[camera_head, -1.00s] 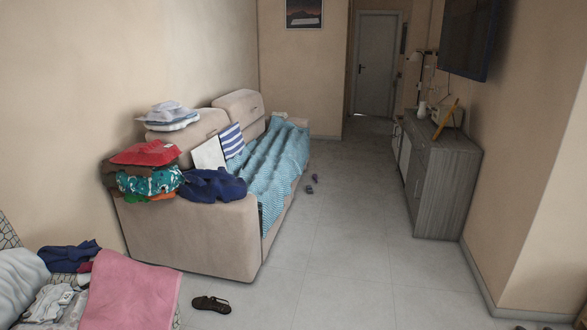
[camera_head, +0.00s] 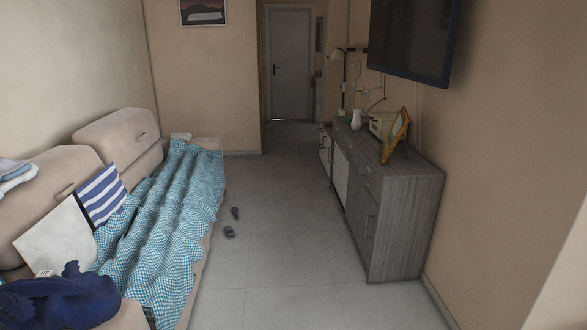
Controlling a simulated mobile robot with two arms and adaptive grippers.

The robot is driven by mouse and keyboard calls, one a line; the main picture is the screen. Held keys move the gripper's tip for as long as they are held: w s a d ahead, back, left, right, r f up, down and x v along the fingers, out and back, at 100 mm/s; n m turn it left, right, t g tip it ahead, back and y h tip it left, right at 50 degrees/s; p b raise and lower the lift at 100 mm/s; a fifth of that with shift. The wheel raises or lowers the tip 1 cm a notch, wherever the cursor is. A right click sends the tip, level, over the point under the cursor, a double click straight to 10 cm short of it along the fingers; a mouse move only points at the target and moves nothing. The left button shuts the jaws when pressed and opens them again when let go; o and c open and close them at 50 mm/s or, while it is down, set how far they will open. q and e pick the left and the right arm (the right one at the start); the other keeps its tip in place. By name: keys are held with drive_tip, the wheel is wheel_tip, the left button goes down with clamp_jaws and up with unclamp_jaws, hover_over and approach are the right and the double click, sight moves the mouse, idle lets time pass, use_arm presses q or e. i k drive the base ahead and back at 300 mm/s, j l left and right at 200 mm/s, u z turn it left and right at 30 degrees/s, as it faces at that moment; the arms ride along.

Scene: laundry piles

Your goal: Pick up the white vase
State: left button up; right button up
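A small white vase (camera_head: 356,119) stands upright on top of the grey wooden sideboard (camera_head: 405,184) along the right wall. It is near the sideboard's far half, left of a pale boxy object. It is some distance ahead of me. Neither of my grippers shows in the head view.
A beige sofa (camera_head: 118,146) with a blue patterned blanket (camera_head: 170,225) lines the left side. Dark clothing (camera_head: 58,298) lies at its near end. Small dark items (camera_head: 230,231) lie on the floor. A framed picture (camera_head: 395,135) leans on the sideboard. The tiled floor (camera_head: 290,225) between is mostly clear.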

sight(356, 122)
drive_tip(key=i, duration=1.25)
drive_tip(key=i+z, duration=0.1)
drive_tip(key=i, duration=1.15)
drive_tip(key=i+j+z, duration=0.1)
drive_tip(key=i, duration=2.4)
